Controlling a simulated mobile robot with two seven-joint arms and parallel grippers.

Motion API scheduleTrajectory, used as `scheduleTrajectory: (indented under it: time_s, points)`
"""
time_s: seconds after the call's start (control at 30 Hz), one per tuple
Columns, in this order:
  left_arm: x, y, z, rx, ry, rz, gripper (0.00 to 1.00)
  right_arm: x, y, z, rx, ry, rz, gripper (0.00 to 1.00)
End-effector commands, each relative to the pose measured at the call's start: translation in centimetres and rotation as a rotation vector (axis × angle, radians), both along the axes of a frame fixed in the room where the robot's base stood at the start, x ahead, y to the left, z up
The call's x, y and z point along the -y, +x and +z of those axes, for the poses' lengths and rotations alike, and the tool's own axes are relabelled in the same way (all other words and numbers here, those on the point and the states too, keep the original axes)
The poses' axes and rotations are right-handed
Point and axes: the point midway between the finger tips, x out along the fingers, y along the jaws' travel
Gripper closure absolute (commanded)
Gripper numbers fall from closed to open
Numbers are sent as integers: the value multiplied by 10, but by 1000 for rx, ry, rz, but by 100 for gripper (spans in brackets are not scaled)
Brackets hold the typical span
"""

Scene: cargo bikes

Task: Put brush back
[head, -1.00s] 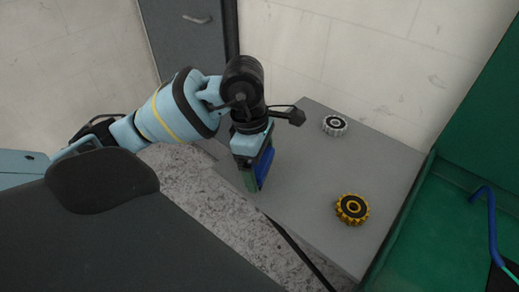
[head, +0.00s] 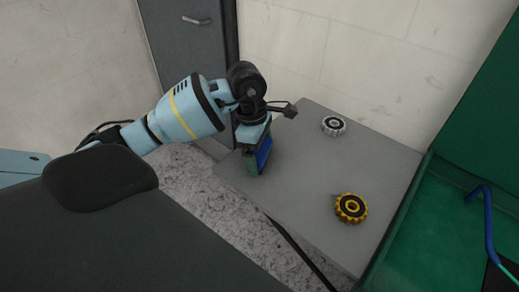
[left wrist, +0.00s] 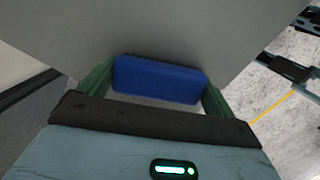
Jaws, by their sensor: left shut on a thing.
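The brush (head: 264,153) shows as a blue block, also seen in the left wrist view (left wrist: 158,80). My left gripper (head: 256,168) is shut on it, with a green finger at each end of the block. The gripper points down over the left edge area of the grey tabletop (head: 300,190). Whether the brush touches the tabletop, I cannot tell. Its underside is hidden. My right gripper is in no view.
A yellow and black cog-like wheel (head: 350,208) lies at the tabletop's front right, and a grey one (head: 333,125) at its back. The middle of the tabletop is clear. A green bin-like surface (head: 440,222) with a blue bent tube (head: 489,222) is at the right.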

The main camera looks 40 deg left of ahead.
Motion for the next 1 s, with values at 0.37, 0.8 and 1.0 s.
scheduleTrajectory:
  time_s: [0.37, 0.8, 1.0]
  points:
    - [0, 0, -5, 0, 1, 0, 31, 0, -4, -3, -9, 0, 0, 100]
    - [-1, 1, 4, 4, 0, 1, 0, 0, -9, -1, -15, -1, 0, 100]
    - [-6, -1, 34, 7, 2, 1, 0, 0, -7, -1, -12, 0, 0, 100]
